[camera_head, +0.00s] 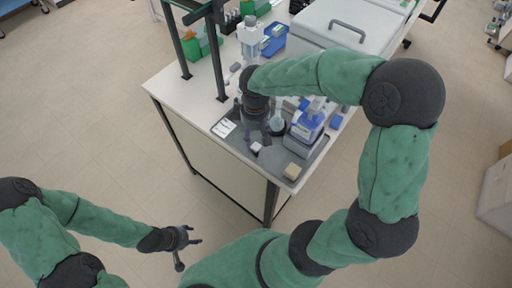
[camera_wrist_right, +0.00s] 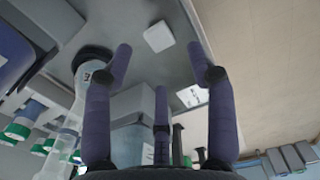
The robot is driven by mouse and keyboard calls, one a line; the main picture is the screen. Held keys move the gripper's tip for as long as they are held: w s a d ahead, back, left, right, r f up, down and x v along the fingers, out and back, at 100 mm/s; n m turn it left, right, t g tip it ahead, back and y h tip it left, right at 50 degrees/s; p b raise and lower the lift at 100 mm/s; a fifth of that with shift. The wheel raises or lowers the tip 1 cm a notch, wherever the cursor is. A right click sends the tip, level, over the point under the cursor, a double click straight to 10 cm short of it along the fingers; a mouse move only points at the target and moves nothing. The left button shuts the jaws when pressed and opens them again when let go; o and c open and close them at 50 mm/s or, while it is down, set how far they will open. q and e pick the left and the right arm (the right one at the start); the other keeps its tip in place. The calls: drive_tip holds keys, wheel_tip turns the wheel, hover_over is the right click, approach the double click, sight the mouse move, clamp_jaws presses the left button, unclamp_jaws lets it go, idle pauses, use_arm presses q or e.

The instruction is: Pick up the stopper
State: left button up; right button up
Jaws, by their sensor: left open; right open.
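I cannot tell for certain which thing is the stopper. A small white block (camera_head: 256,147) lies on the grey tray (camera_head: 270,163) at the bench's near end. It also shows in the right wrist view (camera_wrist_right: 158,36), beyond my fingertips and apart from them. A clear glass vessel (camera_head: 278,119) with a dark ring stands right of my right gripper; it shows at left in the wrist view (camera_wrist_right: 74,115). My right gripper (camera_head: 255,127) is open, fingers spread above the tray, with nothing seen held. My left gripper (camera_head: 197,237) is open and empty, away from the bench over the floor.
A blue and white device (camera_head: 308,124) stands right of the glass vessel. A beige block (camera_head: 292,171) lies near the tray's front corner. A black frame (camera_head: 218,65) rises at the bench's left side. A large white lidded box (camera_head: 340,38) fills the back.

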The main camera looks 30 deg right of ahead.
sight(255, 145)
drive_tip(key=shift+a+f+b, duration=0.1)
drive_tip(key=shift+f+b, duration=0.95)
drive_tip(key=shift+f, duration=1.95)
drive_tip(key=shift+s+r, duration=0.1)
drive_tip(key=c, duration=0.7)
